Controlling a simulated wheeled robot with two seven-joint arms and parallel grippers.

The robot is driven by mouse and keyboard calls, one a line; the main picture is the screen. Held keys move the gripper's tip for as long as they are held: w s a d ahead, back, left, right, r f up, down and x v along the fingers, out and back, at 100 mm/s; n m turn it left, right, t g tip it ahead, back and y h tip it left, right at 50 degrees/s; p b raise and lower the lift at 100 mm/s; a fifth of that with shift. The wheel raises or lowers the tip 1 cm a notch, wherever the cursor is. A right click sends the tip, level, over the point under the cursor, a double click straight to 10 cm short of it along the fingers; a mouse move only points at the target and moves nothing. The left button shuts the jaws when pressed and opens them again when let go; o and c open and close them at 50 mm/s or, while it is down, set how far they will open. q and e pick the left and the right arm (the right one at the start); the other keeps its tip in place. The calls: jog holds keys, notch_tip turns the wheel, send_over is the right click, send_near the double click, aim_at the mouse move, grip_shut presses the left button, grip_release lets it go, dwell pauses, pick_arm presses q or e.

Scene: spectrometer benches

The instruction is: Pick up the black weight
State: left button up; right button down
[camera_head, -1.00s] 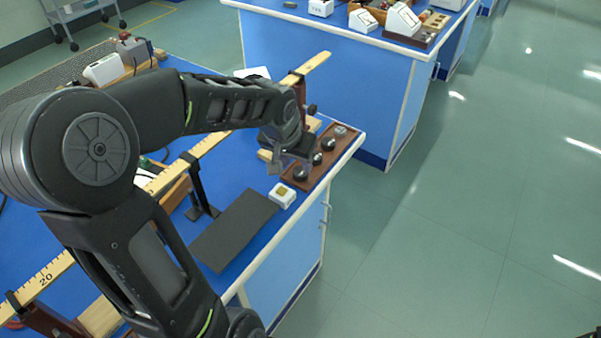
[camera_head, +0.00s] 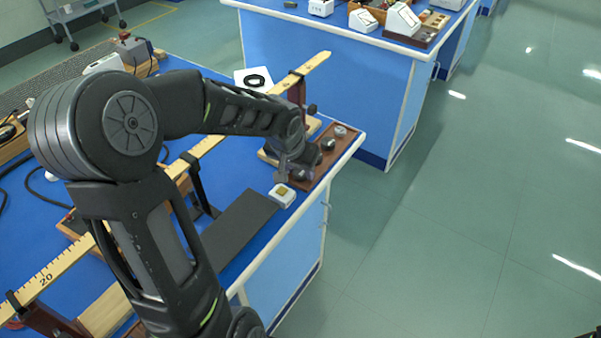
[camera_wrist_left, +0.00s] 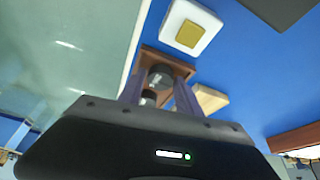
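Several round weights sit in a brown wooden tray (camera_head: 322,172) at the near bench's right edge. A dark weight (camera_head: 328,144) and a greyer weight (camera_head: 340,131) show clearly in the head view; others are partly hidden by my left gripper (camera_head: 296,172). The gripper points down over the tray's near end. In the left wrist view its two fingers are apart, with a dark, shiny-topped weight (camera_wrist_left: 160,76) between them. Another weight (camera_wrist_left: 148,97) shows behind it. Whether the fingers touch the weight I cannot tell. My right gripper is out of view.
A white box with a yellow top (camera_head: 282,195) stands close beside the tray and gripper. A dark mat (camera_head: 240,232) lies nearer. A long yellow ruler (camera_head: 215,142) on posts runs behind. Open floor lies right of the bench.

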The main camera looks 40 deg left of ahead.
aim_at(299, 173)
pick_arm(q)
grip_shut()
jog(key=shift+r, duration=0.1)
dwell(0.4)
notch_tip(299, 173, up, 10)
dwell(0.4)
dwell(0.5)
